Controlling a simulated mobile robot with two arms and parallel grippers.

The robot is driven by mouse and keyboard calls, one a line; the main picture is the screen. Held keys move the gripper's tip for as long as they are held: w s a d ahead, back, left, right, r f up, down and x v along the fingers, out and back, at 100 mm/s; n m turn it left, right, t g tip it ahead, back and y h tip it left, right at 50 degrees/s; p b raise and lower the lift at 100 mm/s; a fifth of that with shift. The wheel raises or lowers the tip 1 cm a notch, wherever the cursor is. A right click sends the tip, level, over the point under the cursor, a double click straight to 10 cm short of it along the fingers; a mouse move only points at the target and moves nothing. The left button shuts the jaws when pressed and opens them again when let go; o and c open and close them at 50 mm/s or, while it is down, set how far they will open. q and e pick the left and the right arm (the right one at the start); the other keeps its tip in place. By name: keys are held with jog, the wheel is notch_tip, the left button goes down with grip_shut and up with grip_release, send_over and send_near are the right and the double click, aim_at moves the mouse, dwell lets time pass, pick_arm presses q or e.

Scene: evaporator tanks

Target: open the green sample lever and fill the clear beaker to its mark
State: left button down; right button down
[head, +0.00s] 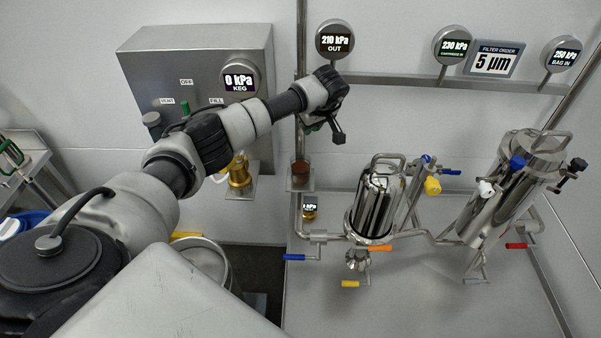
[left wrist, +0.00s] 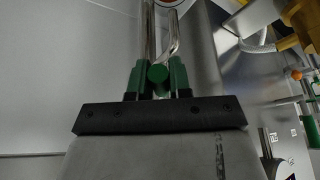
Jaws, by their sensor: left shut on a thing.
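The green sample lever (left wrist: 158,76) is seen end-on as a round knob in the left wrist view. My left gripper (left wrist: 157,84) is shut on it, one green finger on each side. In the head view my left gripper (head: 313,127) is at the thin vertical pipe, below the OUT gauge, and my wrist hides most of the lever. The clear beaker (head: 301,171) stands below the gripper on a small bracket (head: 300,186). Brownish liquid shows in it; its mark is too small to make out. My right gripper is not in view.
The OUT gauge (head: 334,41) reads 210 kPa above my wrist. A grey control box (head: 200,70) with the KEG gauge (head: 239,80) is at left. An upright filter housing (head: 373,210) and a larger steel vessel (head: 512,185), with coloured valve levers, stand to the right.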

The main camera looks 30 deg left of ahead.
pick_arm(q)
jog(key=shift+w+f+n+b, duration=0.1)
jog(key=shift+w+n+b, duration=0.1)
jog(key=shift+n+b, duration=0.2)
jog(key=shift+s+r+m+p, duration=0.25)
jog(key=shift+m+p, duration=0.15)
jog(key=shift+p, duration=0.15)
jog(key=shift+s+a+m, duration=0.15)
jog(key=shift+a+m, duration=0.05)
jog(key=shift+m, duration=0.3)
jog(key=m, duration=0.1)
jog(key=s+m+t+h, duration=0.1)
jog(key=m, duration=0.1)
jog(key=shift+s+a+f+p, duration=0.1)
jog(key=shift+a+f+p, duration=0.05)
jog(key=shift+a+p, duration=0.25)
jog(key=shift+s+a+m+t+h, duration=0.2)
jog(key=shift+m+t, duration=0.1)
jog(key=shift+m, duration=0.45)
jog(key=shift+s+a+m+t+h, duration=0.2)
jog(key=shift+m+t, duration=0.1)
jog(key=shift+m, duration=0.45)
jog(key=c, duration=1)
grip_release()
jog(key=shift+o, duration=0.2)
